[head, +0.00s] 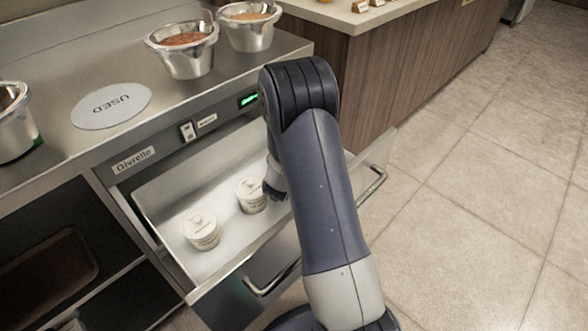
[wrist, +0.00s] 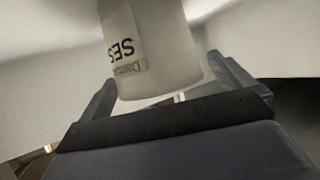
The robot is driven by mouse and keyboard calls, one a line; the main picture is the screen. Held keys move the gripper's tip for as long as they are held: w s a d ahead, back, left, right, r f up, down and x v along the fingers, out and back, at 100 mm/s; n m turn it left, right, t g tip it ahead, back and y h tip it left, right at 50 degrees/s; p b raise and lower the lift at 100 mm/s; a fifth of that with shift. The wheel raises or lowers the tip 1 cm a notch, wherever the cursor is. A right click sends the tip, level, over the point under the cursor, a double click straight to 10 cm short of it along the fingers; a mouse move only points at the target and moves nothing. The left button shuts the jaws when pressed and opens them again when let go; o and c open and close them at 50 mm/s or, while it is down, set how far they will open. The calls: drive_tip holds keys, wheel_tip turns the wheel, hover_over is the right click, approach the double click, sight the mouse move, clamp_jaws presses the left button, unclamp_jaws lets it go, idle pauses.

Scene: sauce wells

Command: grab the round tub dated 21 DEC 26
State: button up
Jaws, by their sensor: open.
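Two round white tubs stand in the open drawer in the head view, a nearer left one (head: 201,230) and a farther right one (head: 251,195). My gripper (head: 274,187) is down in the drawer at the right side of the farther tub, partly hidden by my arm. In the wrist view one tub (wrist: 152,50) stands just beyond my open gripper (wrist: 165,90), roughly between its fingers. Its label shows the letters "SES", upside down. I cannot read a date on either tub.
The open drawer (head: 155,205) has raised walls and a front handle (head: 272,280). Above it, the steel counter holds metal pots of sauce (head: 183,55) (head: 249,28) and a round "USED" mat (head: 111,106). A wooden counter (head: 400,70) stands behind at right. Floor at right is clear.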

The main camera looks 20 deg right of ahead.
drive_tip(key=shift+w+d+f, duration=0.1)
drive_tip(key=shift+w, duration=0.05)
drive_tip(key=c, duration=1.3)
drive_tip(key=shift+o, duration=0.2)
